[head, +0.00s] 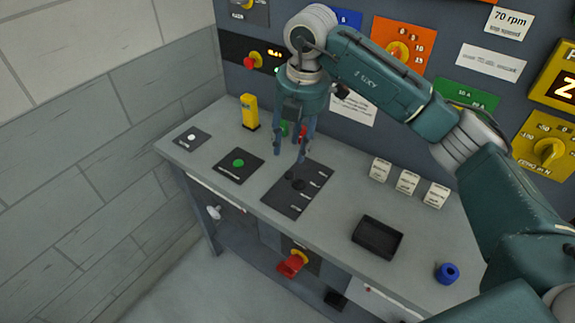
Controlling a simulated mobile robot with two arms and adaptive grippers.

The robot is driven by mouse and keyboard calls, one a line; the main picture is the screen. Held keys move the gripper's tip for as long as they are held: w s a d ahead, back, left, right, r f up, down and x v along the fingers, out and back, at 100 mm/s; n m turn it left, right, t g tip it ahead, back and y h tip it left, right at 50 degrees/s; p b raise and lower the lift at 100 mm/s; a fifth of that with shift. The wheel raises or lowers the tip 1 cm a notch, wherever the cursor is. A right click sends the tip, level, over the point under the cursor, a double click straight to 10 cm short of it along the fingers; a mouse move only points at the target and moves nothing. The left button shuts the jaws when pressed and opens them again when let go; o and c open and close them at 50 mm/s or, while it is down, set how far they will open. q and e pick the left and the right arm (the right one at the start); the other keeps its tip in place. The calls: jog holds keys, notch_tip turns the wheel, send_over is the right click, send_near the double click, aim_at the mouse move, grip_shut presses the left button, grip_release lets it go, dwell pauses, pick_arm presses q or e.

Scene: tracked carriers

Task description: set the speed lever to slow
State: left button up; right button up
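The speed lever (296,183) looks like a small dark knob on a black plate (293,206) with several white labels along its right side. The plate lies on the grey bench top. The lever appears near the plate's upper left part; which label it stands at is too small to read. My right gripper (290,157) points down just over the far end of the plate, close to the lever. Its fingers are apart, with nothing seen between the tips. Whether a finger touches the lever cannot be told. My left gripper is out of view.
A plate with a green button (238,163) and one with a white button (191,138) lie left. A yellow block (249,112) stands behind. Right are white blocks (408,181), a black tray (369,247) and a blue ring (447,272). A red handle (292,264) sticks out below.

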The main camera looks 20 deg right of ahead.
aim_at(290, 173)
jog(key=f+p, duration=0.1)
jog(key=f, duration=0.2)
jog(key=f+p, duration=0.1)
jog(key=f, duration=0.5)
jog(key=shift+w+f+p, duration=0.15)
jog(key=shift+w+p, duration=0.25)
jog(key=shift+w+a+f, duration=0.1)
jog(key=shift+f, duration=0.4)
jog(key=shift+f, duration=0.1)
grip_shut()
